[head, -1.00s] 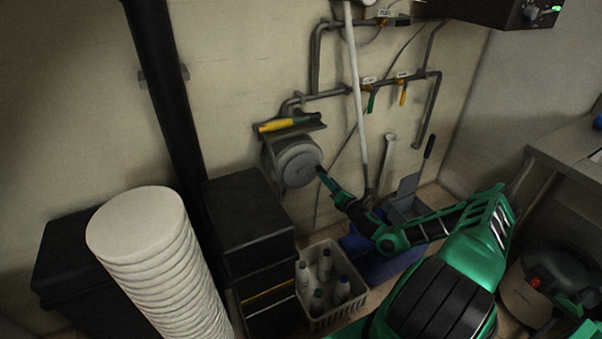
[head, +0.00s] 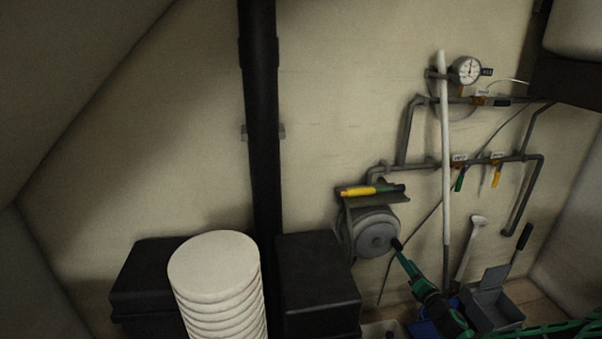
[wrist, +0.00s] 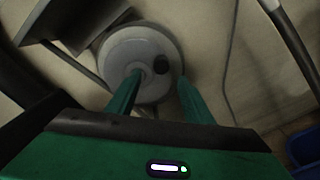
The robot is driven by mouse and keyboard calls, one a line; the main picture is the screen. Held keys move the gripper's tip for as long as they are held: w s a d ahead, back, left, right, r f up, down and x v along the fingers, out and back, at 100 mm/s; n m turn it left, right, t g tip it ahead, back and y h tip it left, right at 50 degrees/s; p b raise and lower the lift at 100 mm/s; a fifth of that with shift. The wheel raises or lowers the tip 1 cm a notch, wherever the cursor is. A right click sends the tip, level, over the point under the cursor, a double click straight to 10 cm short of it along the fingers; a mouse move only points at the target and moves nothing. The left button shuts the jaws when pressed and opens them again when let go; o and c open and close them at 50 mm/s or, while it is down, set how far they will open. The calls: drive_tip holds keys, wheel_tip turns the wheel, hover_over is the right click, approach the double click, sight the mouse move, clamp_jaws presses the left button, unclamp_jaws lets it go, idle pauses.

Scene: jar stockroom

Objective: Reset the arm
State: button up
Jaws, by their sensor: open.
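My gripper (head: 396,243) is at the lower right of the head view, in front of a round grey drum-like fixture (head: 372,236) on the wall. In the wrist view my gripper (wrist: 157,92) shows two green fingers spread apart with nothing between them. The round grey face (wrist: 126,58) lies beyond the fingers, with a dark knob (wrist: 161,65) on it. I cannot tell whether a fingertip touches the fixture. Much of my arm is below the head view.
A stack of white round lids or tubs (head: 213,268) stands at the lower left beside black boxes (head: 318,282). A black pipe (head: 262,130) runs up the wall. Grey pipes (head: 518,159) with a gauge (head: 467,70) are at the right.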

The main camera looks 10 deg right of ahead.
drive_tip(key=s+a+r+n+g+y, duration=0.2)
drive_tip(key=a+n+g+y, duration=0.2)
drive_tip(key=a+n+y, duration=0.5)
drive_tip(key=s+a+r+n+g+h, duration=0.1)
drive_tip(key=s+a+n+g, duration=0.55)
drive_tip(key=n, duration=0.75)
drive_tip(key=s+d+r+n+g+h, duration=0.2)
drive_tip(key=s+r+n, duration=0.3)
drive_tip(key=s+r, duration=0.4)
drive_tip(key=s+d+r+n+g+h, duration=0.3)
drive_tip(key=s+r, duration=0.7)
drive_tip(key=s, duration=0.4)
drive_tip(key=s+d+r+n+g+h, duration=0.2)
drive_tip(key=s+r+n, duration=0.4)
drive_tip(key=s+r, duration=0.3)
drive_tip(key=shift+s+d+r+n+h, duration=0.2)
drive_tip(key=shift+s+r+n+h, duration=0.2)
drive_tip(key=shift+s+h, duration=0.85)
drive_tip(key=shift+s+g+y, duration=0.25)
drive_tip(key=shift+s+y, duration=0.05)
drive_tip(key=shift+y, duration=0.05)
